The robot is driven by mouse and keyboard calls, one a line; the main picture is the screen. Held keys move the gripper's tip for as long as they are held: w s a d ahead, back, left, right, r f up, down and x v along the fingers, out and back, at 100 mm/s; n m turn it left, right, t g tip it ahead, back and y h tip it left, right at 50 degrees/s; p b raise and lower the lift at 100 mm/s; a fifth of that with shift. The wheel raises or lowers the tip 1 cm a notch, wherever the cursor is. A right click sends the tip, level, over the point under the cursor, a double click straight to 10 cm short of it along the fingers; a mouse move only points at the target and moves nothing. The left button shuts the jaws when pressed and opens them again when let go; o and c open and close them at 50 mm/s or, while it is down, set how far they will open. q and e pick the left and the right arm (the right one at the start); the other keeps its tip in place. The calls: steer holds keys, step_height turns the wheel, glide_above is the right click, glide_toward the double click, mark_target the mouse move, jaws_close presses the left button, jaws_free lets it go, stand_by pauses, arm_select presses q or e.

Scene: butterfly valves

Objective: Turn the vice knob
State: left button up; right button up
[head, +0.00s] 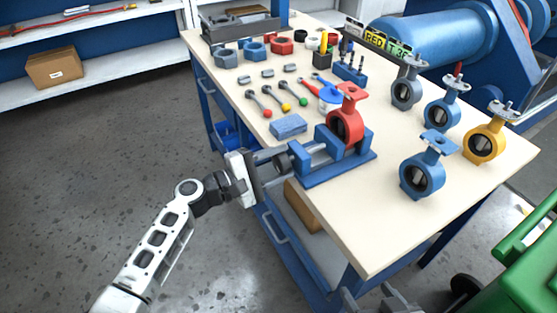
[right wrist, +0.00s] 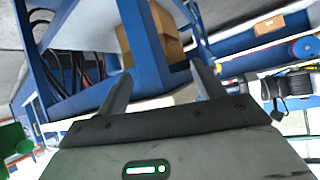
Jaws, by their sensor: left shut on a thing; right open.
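The blue vice (head: 342,170) is mounted at the near left edge of the workbench and holds a red butterfly valve (head: 346,122) between its jaws. Its dark knob (head: 283,164) sticks out to the left, past the table edge. My left gripper (head: 272,162) reaches in from the left and is shut on the knob; the fingers partly hide it. My right gripper (right wrist: 160,85) is open in the right wrist view, with nothing between its fingers. A grey piece at the bottom of the head view may be part of my right arm.
The workbench top (head: 390,225) is clear at the front. Blue, yellow and grey valves (head: 486,139) stand on its right side. Wrenches, a blue block (head: 288,126) and coloured nuts lie behind the vice. A green bin (head: 525,260) stands at lower right.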

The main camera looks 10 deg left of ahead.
arm_select(q)
steer(key=n+p, duration=0.1)
steer(key=n, duration=0.2)
steer(key=shift+r, duration=0.1)
steer(key=shift+a+n+p, duration=0.1)
steer(key=shift+n+p, duration=0.45)
steer(key=shift+n, duration=0.25)
steer(key=n+p, duration=0.2)
steer(key=n, duration=0.1)
steer(key=shift+n, duration=0.4)
steer(key=n+p, duration=0.2)
steer(key=n, duration=0.1)
steer(key=shift+w+n, duration=0.1)
steer(key=shift+n, duration=0.2)
steer(key=n+p, duration=0.2)
steer(key=n, duration=0.2)
steer(key=shift+n, duration=0.3)
steer(key=n+p, duration=0.2)
steer(key=n, duration=0.1)
steer(key=shift+n, duration=0.7)
arm_select(e)
steer(key=shift+g+h, duration=0.3)
steer(key=shift+h, duration=0.1)
steer(key=r, duration=0.1)
steer(key=d+r, duration=0.1)
steer(key=r, duration=0.1)
steer(key=d+r, duration=0.1)
steer(key=shift+s+r, duration=0.25)
steer(key=shift+s, duration=0.1)
steer(key=shift+n, duration=0.3)
